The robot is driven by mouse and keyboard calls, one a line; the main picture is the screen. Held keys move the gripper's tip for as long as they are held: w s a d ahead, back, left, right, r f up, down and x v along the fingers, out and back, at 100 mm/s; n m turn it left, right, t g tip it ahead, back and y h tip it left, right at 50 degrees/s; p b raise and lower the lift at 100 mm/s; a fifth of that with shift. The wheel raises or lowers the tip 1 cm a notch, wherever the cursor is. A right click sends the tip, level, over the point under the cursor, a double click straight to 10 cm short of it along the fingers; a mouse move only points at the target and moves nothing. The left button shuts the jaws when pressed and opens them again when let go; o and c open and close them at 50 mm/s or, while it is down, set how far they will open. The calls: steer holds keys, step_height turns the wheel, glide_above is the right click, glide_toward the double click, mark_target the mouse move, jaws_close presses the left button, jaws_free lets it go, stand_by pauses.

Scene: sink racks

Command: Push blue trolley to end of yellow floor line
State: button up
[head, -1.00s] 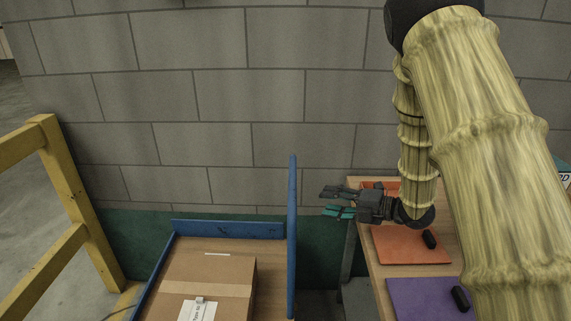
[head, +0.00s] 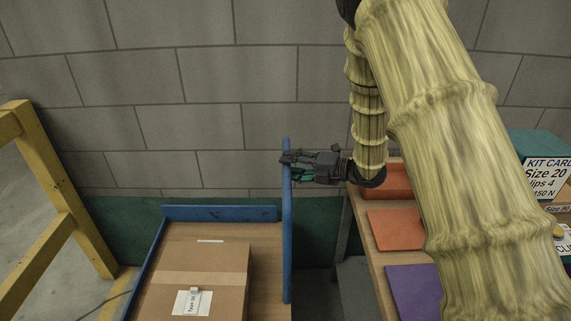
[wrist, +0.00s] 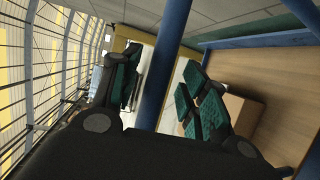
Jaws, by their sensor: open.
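The blue trolley (head: 220,214) stands by the wall, with a wooden deck and blue raised edges. Its upright blue handle bar (head: 287,245) is on its right side. My gripper (head: 288,167) is open near the top of this bar. In the wrist view the bar (wrist: 170,45) passes between the parted fingers of my gripper (wrist: 160,75). Contact with the bar cannot be told. A cardboard box (head: 205,265) with a white label lies on the deck. A yellow strip (head: 113,303) shows on the floor left of the trolley; its end is not visible.
A yellow barrier (head: 68,190) stands at the left. A wooden bench (head: 362,215) at the right holds an orange mat (head: 395,229), a purple mat (head: 412,290) and a kit card box (head: 545,175). A grey block wall (head: 190,100) closes the back.

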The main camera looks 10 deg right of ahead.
steer(key=shift+x, duration=0.9)
jaws_close()
